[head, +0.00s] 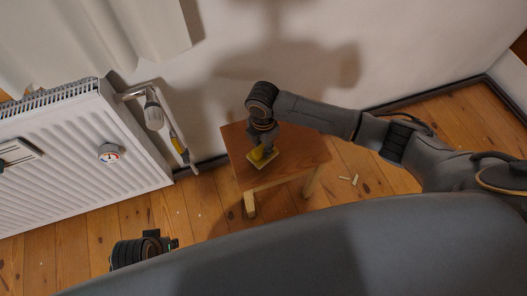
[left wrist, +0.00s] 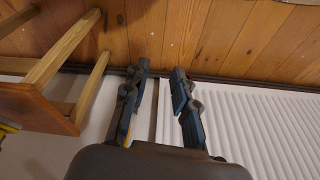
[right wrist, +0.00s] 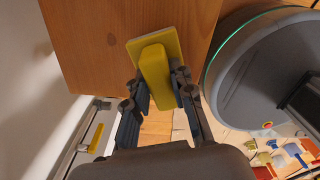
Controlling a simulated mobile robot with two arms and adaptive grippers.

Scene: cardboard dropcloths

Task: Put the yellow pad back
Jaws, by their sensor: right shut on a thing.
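The yellow pad (head: 259,159) is a flat square plate with a thick raised grip. It is at the top of the small wooden stool (head: 300,150). The right wrist view shows the pad (right wrist: 157,68) over the stool top (right wrist: 100,40), its grip between the fingers. My right gripper (head: 262,143) is shut on that grip. I cannot tell whether the pad touches the wood or is just above it. My left gripper (left wrist: 158,78) is open and empty, with the stool (left wrist: 40,100) to its left in the left wrist view.
A white radiator (head: 85,145) with a gauge stands on the left against the wall. A white pipe with a yellow part (head: 178,140) is between it and the stool. Small pale pieces (head: 354,180) lie on the plank floor right of the stool.

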